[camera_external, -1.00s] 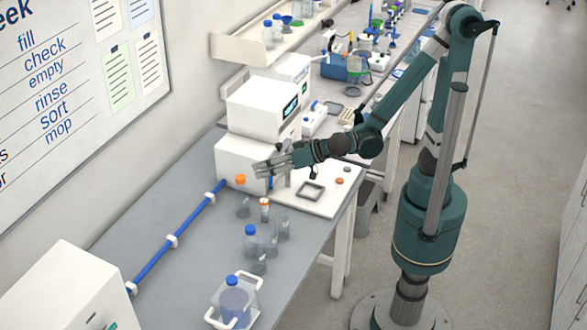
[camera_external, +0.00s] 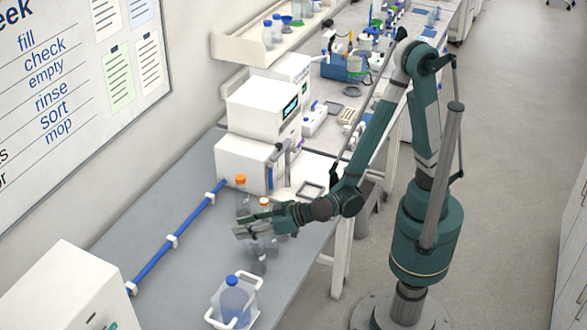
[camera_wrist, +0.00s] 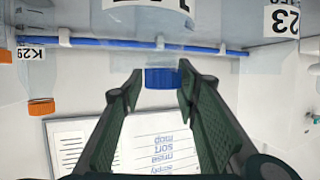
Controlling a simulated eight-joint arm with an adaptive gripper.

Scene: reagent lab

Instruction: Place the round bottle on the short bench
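My gripper (camera_external: 240,232) is low over the grey bench (camera_external: 150,210), among several clear bottles. In the wrist view my gripper (camera_wrist: 160,78) has its two fingers apart, one on each side of a blue cap (camera_wrist: 162,78). A narrow gap shows left of the cap; contact on the right is unclear. In the external view my gripper hides most of that blue-capped bottle. Another blue-capped bottle (camera_external: 235,298), rounded in body, stands in a white handled tray (camera_external: 253,312) at the bench's front. I cannot tell which bottle the task calls round.
Orange-capped bottles (camera_external: 242,193) stand just behind my gripper. White machines (camera_external: 262,108) stand at the back of the bench, and another white box (camera_external: 68,285) at front left. The bench's left middle is clear.

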